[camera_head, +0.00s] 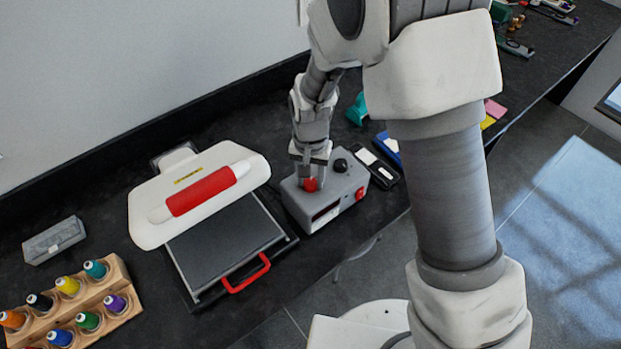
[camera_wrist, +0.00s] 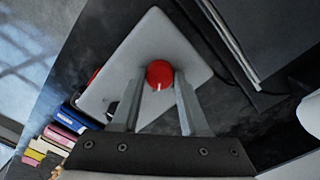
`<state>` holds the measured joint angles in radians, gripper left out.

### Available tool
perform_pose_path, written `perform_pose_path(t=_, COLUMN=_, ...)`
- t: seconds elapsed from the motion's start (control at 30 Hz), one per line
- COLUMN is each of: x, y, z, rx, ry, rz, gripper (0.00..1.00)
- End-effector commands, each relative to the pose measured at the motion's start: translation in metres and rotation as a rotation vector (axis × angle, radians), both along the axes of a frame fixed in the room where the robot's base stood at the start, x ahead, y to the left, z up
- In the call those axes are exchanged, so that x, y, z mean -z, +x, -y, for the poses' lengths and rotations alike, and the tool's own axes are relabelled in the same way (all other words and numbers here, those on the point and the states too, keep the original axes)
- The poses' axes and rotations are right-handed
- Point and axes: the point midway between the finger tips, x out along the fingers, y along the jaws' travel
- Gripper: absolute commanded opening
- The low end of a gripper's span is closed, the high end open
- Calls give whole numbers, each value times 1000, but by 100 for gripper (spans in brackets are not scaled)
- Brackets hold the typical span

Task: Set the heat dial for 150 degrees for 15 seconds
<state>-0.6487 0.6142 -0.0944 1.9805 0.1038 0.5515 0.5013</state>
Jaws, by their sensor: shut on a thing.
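A grey control box (camera_head: 333,208) stands on the dark bench. On its top are a red dial (camera_head: 311,185) and a black knob (camera_head: 340,165); a red switch (camera_head: 360,193) and a dark display (camera_head: 326,211) are on its front. My gripper (camera_head: 310,178) points down at the red dial. In the wrist view its two fingers (camera_wrist: 160,88) stand on either side of the red dial (camera_wrist: 159,73), which shows a white mark toward the gripper. The fingers are closed on the dial. The display's digits are too small to read.
A heat press (camera_head: 225,240) with a raised white lid (camera_head: 198,190) and red handle stands left of the box. A wooden rack of thread spools (camera_head: 75,305) is at the lower left. A black-and-white device (camera_head: 375,168) lies close right of the box.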

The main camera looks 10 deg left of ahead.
Motion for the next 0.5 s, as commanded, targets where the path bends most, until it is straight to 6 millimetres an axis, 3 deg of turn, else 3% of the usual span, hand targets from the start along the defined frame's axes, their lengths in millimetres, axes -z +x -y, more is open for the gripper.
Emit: perform_pose_path(t=0.5, x=-1, y=1, z=-1, rx=163, ry=2, rz=2, gripper=0)
